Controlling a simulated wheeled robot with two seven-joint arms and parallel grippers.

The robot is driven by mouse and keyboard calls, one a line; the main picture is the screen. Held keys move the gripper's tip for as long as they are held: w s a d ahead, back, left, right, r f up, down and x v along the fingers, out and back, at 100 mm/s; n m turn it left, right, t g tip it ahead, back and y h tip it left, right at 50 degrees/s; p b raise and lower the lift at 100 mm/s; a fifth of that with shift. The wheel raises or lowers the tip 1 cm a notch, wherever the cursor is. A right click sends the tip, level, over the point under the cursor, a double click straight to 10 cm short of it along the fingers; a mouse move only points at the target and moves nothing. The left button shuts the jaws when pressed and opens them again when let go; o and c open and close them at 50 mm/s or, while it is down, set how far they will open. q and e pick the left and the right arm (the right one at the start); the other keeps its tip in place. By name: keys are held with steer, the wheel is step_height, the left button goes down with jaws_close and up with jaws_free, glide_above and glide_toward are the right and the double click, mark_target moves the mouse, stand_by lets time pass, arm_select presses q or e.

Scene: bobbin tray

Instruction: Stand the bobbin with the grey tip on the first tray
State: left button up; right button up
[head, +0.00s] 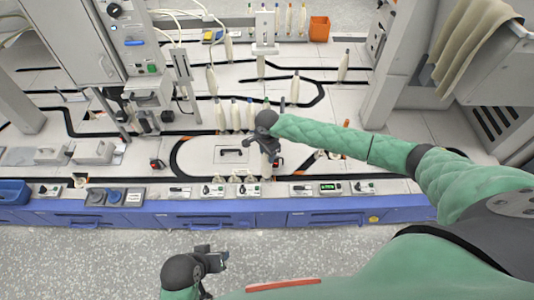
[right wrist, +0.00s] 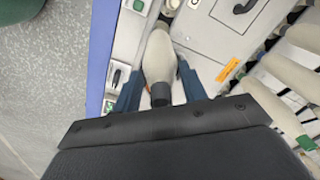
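My right gripper (head: 266,146) is over the front part of the machine deck. In the right wrist view its two blue fingers (right wrist: 160,88) close in on both sides of a cream bobbin (right wrist: 159,60) with a dark grey tip (right wrist: 160,94). The tip points toward the palm. The bobbin also shows below the gripper in the head view (head: 269,163), partly hidden; whether its foot touches anything I cannot tell. My left gripper (head: 212,256) is empty over the floor in front of the bench, its fingers apart. I cannot tell which surface is the first tray.
Several upright bobbins (head: 236,115) stand just behind my right gripper. A pale panel with a handle (head: 230,154) lies to its left. Small switch boxes (head: 213,189) line the blue front edge (head: 215,207). An orange bin (head: 319,29) stands at the back.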

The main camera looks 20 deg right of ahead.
steer(key=shift+r, duration=0.1)
steer(key=shift+r+p, duration=1.25)
steer(key=shift+r, duration=1.4)
steer(key=shift+s+r+p, duration=0.1)
steer(key=shift+r+p, duration=1)
steer(key=shift+r, duration=1.7)
